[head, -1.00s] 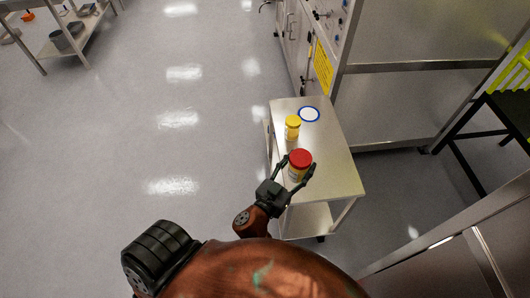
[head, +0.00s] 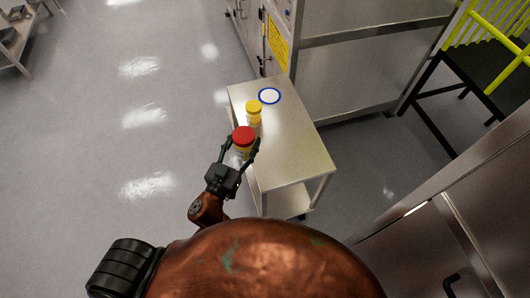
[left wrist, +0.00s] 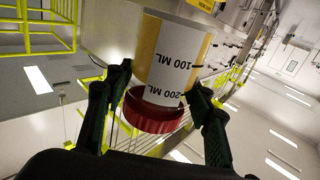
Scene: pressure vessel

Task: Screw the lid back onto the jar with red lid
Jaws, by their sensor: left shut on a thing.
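The jar with red lid (head: 243,136) is at the left edge of the small metal table, between the fingers of my left gripper (head: 242,146). In the left wrist view the jar (left wrist: 172,62) shows a yellow and white label reading 100 ML and 200 ML. The red lid (left wrist: 150,112) is at the lower end of the jar in that picture, with its rim standing around the white part. I cannot tell whether it is threaded on. The fingertips (left wrist: 160,86) close on either side of the jar near the lid. My right gripper is not in view.
A yellow-lidded jar (head: 254,112) stands on the table (head: 295,150) just beyond the red-lidded one. A white disc with a blue rim (head: 269,96) lies at the table's far end. The table's near right part is clear. Metal cabinets (head: 360,70) stand behind.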

